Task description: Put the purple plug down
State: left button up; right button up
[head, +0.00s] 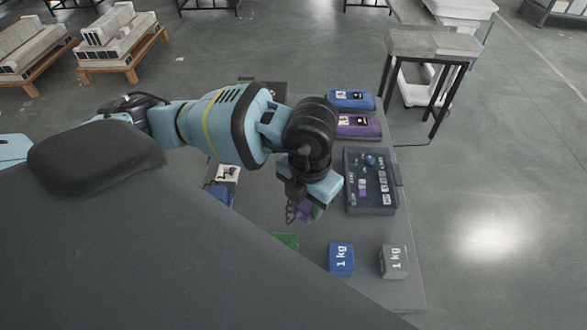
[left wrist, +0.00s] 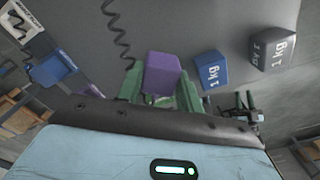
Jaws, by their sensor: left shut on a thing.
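The purple plug (left wrist: 162,72) is a block held between the green fingers of my left gripper (left wrist: 160,98) in the left wrist view. In the head view, a small part of the purple plug (head: 304,210) shows below my left gripper (head: 312,206), over the middle of the dark table. The gripper is shut on it. I cannot tell whether the plug touches the table. A black coiled cord (left wrist: 118,30) runs near the plug in the left wrist view.
A blue 1 kg block (head: 341,259) and a grey 1 kg block (head: 393,262) stand at the table's front right. A dark tray (head: 396,207) with small parts lies at right. Blue (head: 351,100) and purple (head: 358,126) cases lie behind it. A green patch (head: 287,241) lies near the front.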

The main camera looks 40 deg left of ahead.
pick_arm(q)
jog(key=n, duration=0.3)
jog(key=shift+d+f+n, duration=0.2)
jog(key=shift+f+n, duration=0.05)
jog(key=shift+n, duration=0.05)
jog(key=n, duration=0.3)
jog(key=shift+d+f+n, duration=0.1)
jog(key=shift+f+n, duration=0.1)
jog(key=shift+n, duration=0.2)
jog(key=w+a, duration=0.3)
jog(key=a, duration=0.1)
jog(key=w+a+f, duration=0.1)
jog(key=w+a, duration=0.2)
jog(key=w, duration=0.1)
jog(key=w+a, duration=0.4)
jog(key=shift+a+f, duration=0.25)
jog(key=shift+a, duration=0.05)
jog(key=shift+f, duration=1.75)
jog(key=shift+f, duration=0.15)
jog(key=o, duration=0.9)
